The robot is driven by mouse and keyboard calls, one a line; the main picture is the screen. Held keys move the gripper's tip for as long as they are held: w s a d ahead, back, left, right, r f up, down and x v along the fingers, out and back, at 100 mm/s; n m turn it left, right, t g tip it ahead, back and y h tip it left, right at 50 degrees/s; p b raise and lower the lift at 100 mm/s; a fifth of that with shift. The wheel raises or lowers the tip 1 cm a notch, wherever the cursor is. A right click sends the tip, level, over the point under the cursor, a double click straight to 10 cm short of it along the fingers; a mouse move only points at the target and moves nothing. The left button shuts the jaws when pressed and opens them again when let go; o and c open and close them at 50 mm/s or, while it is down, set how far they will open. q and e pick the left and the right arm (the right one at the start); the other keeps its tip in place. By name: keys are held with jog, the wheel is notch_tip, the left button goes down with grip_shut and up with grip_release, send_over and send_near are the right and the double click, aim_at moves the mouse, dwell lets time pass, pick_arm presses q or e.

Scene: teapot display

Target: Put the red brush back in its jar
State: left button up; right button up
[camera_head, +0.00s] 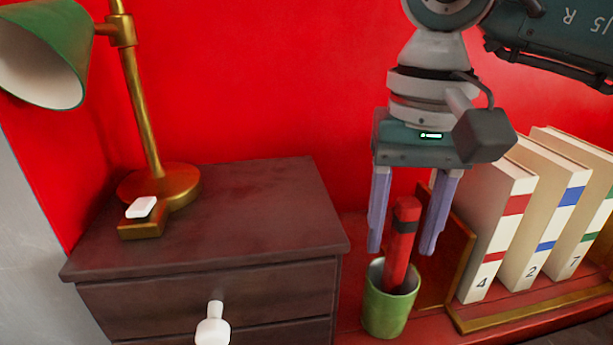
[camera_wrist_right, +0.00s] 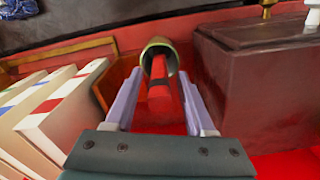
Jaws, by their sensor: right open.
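The red brush (camera_head: 402,240) stands in the green jar (camera_head: 389,306) in the head view, leaning slightly, with a dark band near its top. In the right wrist view the brush (camera_wrist_right: 159,88) comes out of the mouth of the jar (camera_wrist_right: 158,48). My right gripper (camera_head: 404,250) is open above the jar, pointing down, with one finger on each side of the brush. Gaps show between the brush and both fingers. The brush's lower end is hidden inside the jar. My left gripper is in neither view.
Several white binders (camera_head: 497,222) stand in a wooden rack (camera_head: 520,318) to the right of the jar. A dark drawer cabinet (camera_head: 240,225) with a white knob (camera_head: 212,325) stands to the left. A green and brass lamp (camera_head: 140,90) is on it.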

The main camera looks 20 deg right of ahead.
notch_tip(320, 180, up, 12)
jog(key=shift+r, duration=0.15)
dwell(0.8)
jog(key=shift+o, duration=0.3)
dwell(0.4)
